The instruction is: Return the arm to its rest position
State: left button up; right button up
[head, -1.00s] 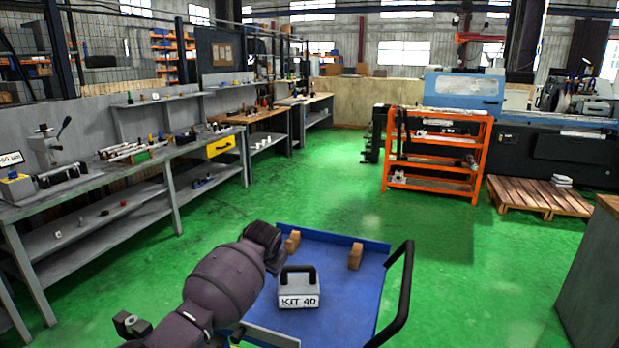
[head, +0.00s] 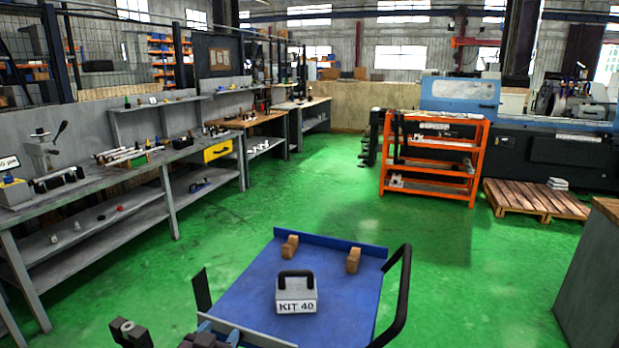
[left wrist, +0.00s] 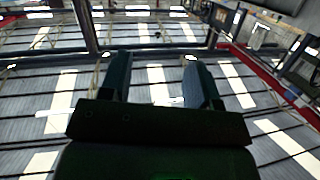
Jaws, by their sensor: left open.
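My left gripper shows in the left wrist view (left wrist: 155,60), with its two dark fingers apart and nothing between them. Behind the fingers that view shows the roof beams and bright skylights, so the gripper points upward. In the head view, dark parts stand at the bottom edge left of the blue cart; I cannot tell clearly which belong to my left arm. The grey case marked KIT 40 (head: 296,301) stands upright on the blue cart (head: 248,290), with no gripper touching it. My right gripper is not in view.
Two brown blocks stand at the cart's far edge, and a black handle (head: 402,300) rises on its right. A long grey workbench (head: 95,186) runs along the left. An orange shelf rack (head: 433,158) and a pallet (head: 530,201) stand beyond. Green floor between is clear.

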pick_arm(q)
jog(key=s+a+f+g+y, duration=0.1)
jog(key=s+a+f, duration=0.2)
jog(key=s+f, duration=0.2)
jog(key=s+a+f+n+g+y, duration=0.1)
jog(key=s+f, duration=0.4)
jog(key=s, duration=0.7)
jog(key=s+a+f+n+g+y, duration=0.1)
jog(key=s+a+f, duration=0.3)
jog(key=s, duration=0.5)
jog(key=shift+a+f+g, duration=0.3)
jog(key=shift+f+g, duration=0.15)
jog(key=shift+g, duration=0.05)
